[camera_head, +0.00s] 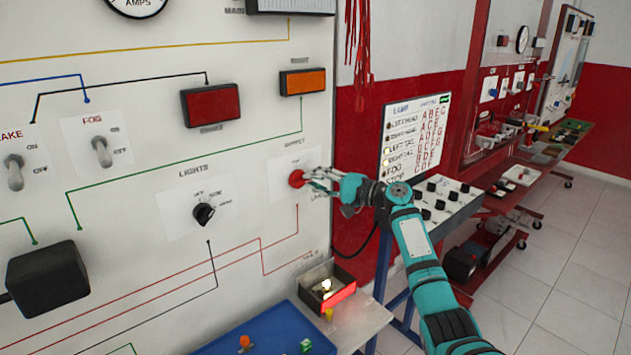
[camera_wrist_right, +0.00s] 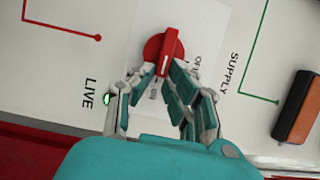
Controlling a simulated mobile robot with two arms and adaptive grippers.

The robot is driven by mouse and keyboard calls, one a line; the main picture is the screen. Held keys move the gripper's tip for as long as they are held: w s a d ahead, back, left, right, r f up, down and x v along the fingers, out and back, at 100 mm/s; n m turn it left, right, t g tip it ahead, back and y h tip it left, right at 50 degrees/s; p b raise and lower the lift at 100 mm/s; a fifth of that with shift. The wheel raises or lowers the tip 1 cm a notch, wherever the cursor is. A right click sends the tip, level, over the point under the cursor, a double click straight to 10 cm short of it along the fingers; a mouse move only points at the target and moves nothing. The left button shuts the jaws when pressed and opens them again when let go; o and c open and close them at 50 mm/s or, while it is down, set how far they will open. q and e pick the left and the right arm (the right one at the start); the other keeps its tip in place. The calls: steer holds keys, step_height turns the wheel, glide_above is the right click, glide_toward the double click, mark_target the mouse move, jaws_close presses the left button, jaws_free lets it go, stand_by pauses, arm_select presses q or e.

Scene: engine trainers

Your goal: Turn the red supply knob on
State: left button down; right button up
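The red supply knob (camera_head: 296,178) is on the white panel, at its right side. In the right wrist view the knob (camera_wrist_right: 167,44) is a red disc with a raised bar handle, which stands slightly tilted. My right gripper (camera_head: 311,181) reaches it from the right. In the wrist view its two fingertips (camera_wrist_right: 163,72) are on either side of the handle's lower end and look closed on it. The fingers partly cover the markings by the knob. The SUPPLY label is to the right in the wrist view, and LIVE is at the lower left beside a small green light (camera_wrist_right: 107,98). My left gripper is not in view.
A black lights knob (camera_head: 204,213) and a fog switch (camera_head: 102,151) are left on the panel. An orange lamp (camera_head: 303,82) is above. Below are a blue tray (camera_head: 270,333) and a box with a lit bulb (camera_head: 328,284). A lamp chart (camera_head: 415,137) stands behind my right arm.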

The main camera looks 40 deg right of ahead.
steer(key=o, duration=0.4)
steer(key=v, duration=1.2)
steer(key=shift+f, duration=0.15)
